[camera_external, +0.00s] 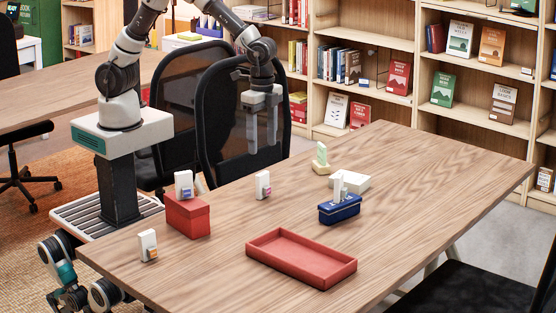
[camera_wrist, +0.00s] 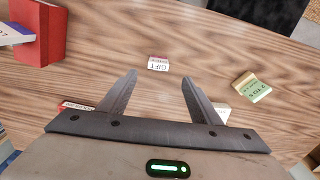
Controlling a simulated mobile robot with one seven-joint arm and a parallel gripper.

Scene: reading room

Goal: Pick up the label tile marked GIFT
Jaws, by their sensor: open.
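The GIFT tile (camera_wrist: 158,63) is small and white with a reddish band, and its lettering reads upside down in the wrist view. It lies just beyond the fingertips, roughly centred between them. It appears to be the white tile (camera_external: 263,185) standing mid-table in the external view, between the red box and the green tile. My gripper (camera_external: 262,148) is open and empty, above the table and apart from the tile. Its two fingers point down and also show in the wrist view (camera_wrist: 159,74).
A red box (camera_external: 188,217) bears another tile (camera_external: 184,184). Another white tile (camera_external: 148,245) stands front left. A green tile (camera_external: 321,158), white box (camera_external: 354,181) and blue box (camera_external: 340,212) stand to the right. A red tray (camera_external: 300,277) lies in front. The far-right tabletop is clear.

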